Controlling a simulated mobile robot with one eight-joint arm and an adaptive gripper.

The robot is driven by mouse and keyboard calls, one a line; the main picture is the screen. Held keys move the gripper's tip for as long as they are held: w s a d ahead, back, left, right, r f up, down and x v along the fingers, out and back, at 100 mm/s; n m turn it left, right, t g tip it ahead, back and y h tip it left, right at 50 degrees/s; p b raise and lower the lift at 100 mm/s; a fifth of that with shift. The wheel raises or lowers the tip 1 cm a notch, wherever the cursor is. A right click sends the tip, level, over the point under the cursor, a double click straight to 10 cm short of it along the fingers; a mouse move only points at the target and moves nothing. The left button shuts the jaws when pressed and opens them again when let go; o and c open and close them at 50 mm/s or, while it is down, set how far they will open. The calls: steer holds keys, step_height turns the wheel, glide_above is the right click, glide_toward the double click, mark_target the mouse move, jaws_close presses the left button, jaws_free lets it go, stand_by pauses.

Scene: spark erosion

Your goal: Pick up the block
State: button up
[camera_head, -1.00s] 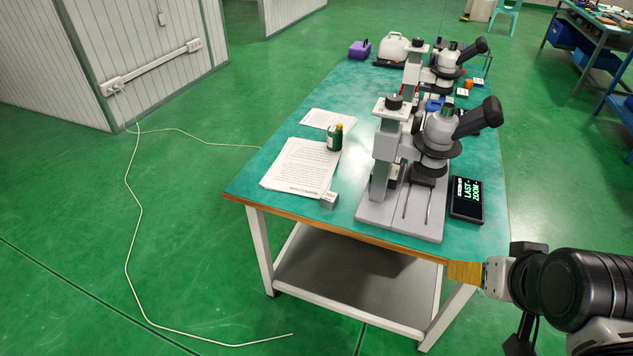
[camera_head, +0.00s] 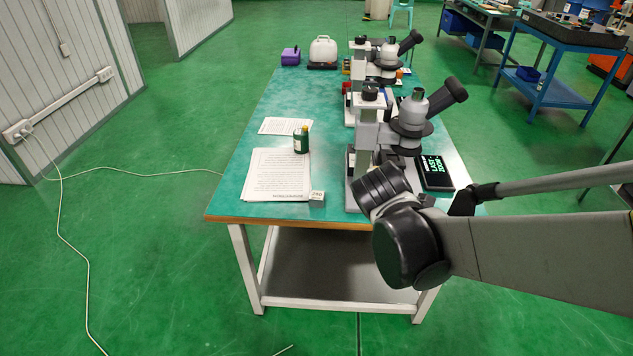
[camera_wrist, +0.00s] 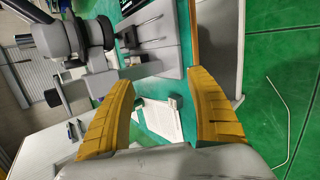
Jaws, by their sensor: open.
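The block (camera_head: 316,197) is a small pale grey cube near the front edge of the green table (camera_head: 225,195), at the lower right corner of a sheaf of papers. In the wrist view a small grey shape that looks like the block (camera_wrist: 172,102) shows between my fingers, beside the papers. My gripper (camera_wrist: 160,85) has two yellow fingers, spread wide with nothing between them, and is apart from the block. In the head view my arm hides the fingers.
A cable (camera_head: 62,230) runs over the floor at left.

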steer(key=w+a+f+n+t, duration=0.2)
steer(key=w+a+f+n, duration=0.5)
steer(key=a+f+n, duration=0.15)
steer(key=n+t, duration=0.2)
steer(key=n, duration=0.7)
glide_toward(316, 199)
steer(key=w+f, duration=0.1)
steer(key=f, duration=0.1)
steer(key=shift+y, duration=0.3)
steer(key=b+x, duration=0.1)
steer(key=x, duration=0.2)
steer(key=b+x, duration=0.1)
steer(key=x, duration=0.2)
steer(key=r+b+x, duration=0.1)
steer(key=b+x, duration=0.1)
steer(key=x, duration=0.1)
steer(key=shift+w+d+f, duration=0.1)
steer(key=shift+w+d, duration=0.25)
steer(key=shift+w, duration=0.55)
steer(key=shift+c, duration=0.5)
jaws_close()
